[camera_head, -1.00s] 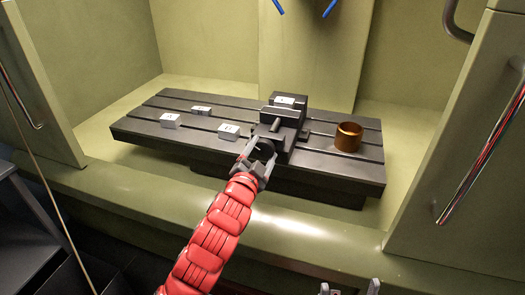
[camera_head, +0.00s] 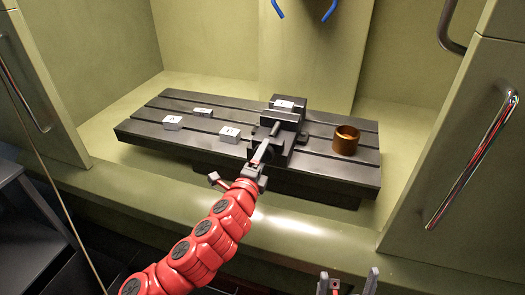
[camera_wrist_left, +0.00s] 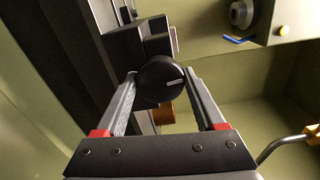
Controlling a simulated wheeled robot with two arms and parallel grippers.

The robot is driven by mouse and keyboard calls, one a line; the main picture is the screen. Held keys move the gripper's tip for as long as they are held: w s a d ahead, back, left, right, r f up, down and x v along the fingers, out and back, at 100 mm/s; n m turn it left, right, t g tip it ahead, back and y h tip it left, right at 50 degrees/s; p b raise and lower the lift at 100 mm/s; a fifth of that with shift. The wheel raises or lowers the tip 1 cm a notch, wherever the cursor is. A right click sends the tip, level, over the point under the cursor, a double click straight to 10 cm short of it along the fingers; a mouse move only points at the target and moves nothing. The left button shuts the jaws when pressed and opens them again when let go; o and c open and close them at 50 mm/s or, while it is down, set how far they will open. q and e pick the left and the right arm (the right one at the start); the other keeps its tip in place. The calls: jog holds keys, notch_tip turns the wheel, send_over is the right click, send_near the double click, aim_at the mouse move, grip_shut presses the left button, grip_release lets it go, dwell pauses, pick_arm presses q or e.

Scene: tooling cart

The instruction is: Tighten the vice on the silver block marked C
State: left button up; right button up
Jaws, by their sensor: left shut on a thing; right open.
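The dark vice (camera_head: 287,128) stands on the slotted table, its screw pointing toward me. A silver block (camera_head: 284,104) with a white label sits at the top of the vice, between its jaws; its letter is too small to read. My left gripper (camera_head: 262,152) is at the near end of the screw. In the left wrist view its two fingers (camera_wrist_left: 160,85) are shut on the round black knob (camera_wrist_left: 160,79), which has a white line tilted slightly from level. My right gripper (camera_head: 348,276) is open and empty at the bottom edge, far from the vice.
Three labelled silver blocks (camera_head: 173,123), (camera_head: 203,113), (camera_head: 229,134) lie on the slotted table (camera_head: 335,172) left of the vice. A copper-coloured ring (camera_head: 346,140) stands to its right. Blue-tipped nozzles (camera_head: 329,10) hang above. Cabinet walls and door handles (camera_head: 474,160) flank the table.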

pick_arm(q)
jog(key=m+p, duration=0.8)
jog(key=m, duration=0.2)
jog(key=shift+r, duration=0.2)
jog(key=m+p, duration=0.3)
jog(key=m, duration=0.1)
jog(key=shift+m, duration=0.4)
jog(key=shift+d+f+m+p, duration=0.1)
jog(key=shift+m+p, duration=2.65)
jog(key=shift+m, duration=2.45)
jog(key=shift+d+f+m+p, duration=0.1)
jog(key=shift+m+p, duration=2.6)
jog(key=shift+m, duration=2.5)
